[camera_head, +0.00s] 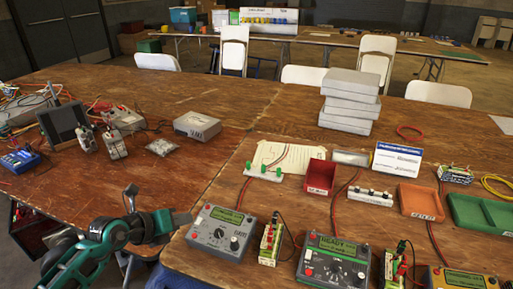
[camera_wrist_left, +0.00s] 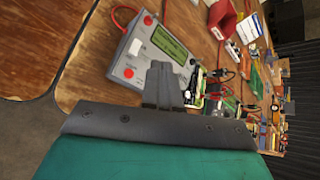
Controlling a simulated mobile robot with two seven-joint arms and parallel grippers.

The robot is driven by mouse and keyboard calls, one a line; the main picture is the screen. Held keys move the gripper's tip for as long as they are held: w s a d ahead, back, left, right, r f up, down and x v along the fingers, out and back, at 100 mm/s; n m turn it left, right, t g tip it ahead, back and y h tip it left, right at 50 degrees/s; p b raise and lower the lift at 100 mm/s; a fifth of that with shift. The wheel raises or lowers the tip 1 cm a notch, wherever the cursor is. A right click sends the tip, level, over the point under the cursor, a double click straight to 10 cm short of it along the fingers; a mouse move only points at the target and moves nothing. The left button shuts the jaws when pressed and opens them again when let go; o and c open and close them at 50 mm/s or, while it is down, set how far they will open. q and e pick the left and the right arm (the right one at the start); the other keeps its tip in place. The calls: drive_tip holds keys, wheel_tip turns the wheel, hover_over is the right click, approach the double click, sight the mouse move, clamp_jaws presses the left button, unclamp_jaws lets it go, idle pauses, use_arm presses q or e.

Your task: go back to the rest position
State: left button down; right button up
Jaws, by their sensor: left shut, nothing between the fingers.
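My left gripper (camera_head: 181,218) is at the front edge of the wooden table, just left of a grey charger (camera_head: 222,233) with a green display. Its fingers are together and hold nothing. In the left wrist view the closed fingers (camera_wrist_left: 163,84) show in front of the same grey charger (camera_wrist_left: 157,52), overlapping its lower side; I cannot tell whether they touch it. My right gripper is not in either view.
A second charger (camera_head: 335,260) reading READY, battery packs (camera_head: 270,243), a red bin (camera_head: 320,177), an orange tray (camera_head: 420,201) and a green tray (camera_head: 480,214) crowd the right table. Grey cases (camera_head: 349,101) are stacked behind. Bare wood (camera_head: 150,180) lies left of the grey charger.

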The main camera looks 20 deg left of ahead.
use_arm(q)
drive_tip(key=s+d+r+n+t+h, duration=0.25)
drive_tip(key=s+d+n+t, duration=0.25)
drive_tip(key=d+n, duration=0.5)
drive_tip(key=s+d+f+n+g+y, duration=0.1)
drive_tip(key=s+f+n+g+y, duration=0.1)
drive_tip(key=s+f+n, duration=0.3)
drive_tip(key=s+d+f+n+g+y, duration=0.2)
drive_tip(key=s+f+n, duration=0.4)
drive_tip(key=n, duration=0.8)
drive_tip(key=shift+s+f+g, duration=0.2)
drive_tip(key=shift+f+g, duration=0.1)
drive_tip(key=shift+f, duration=0.45)
drive_tip(key=shift+y, duration=0.25)
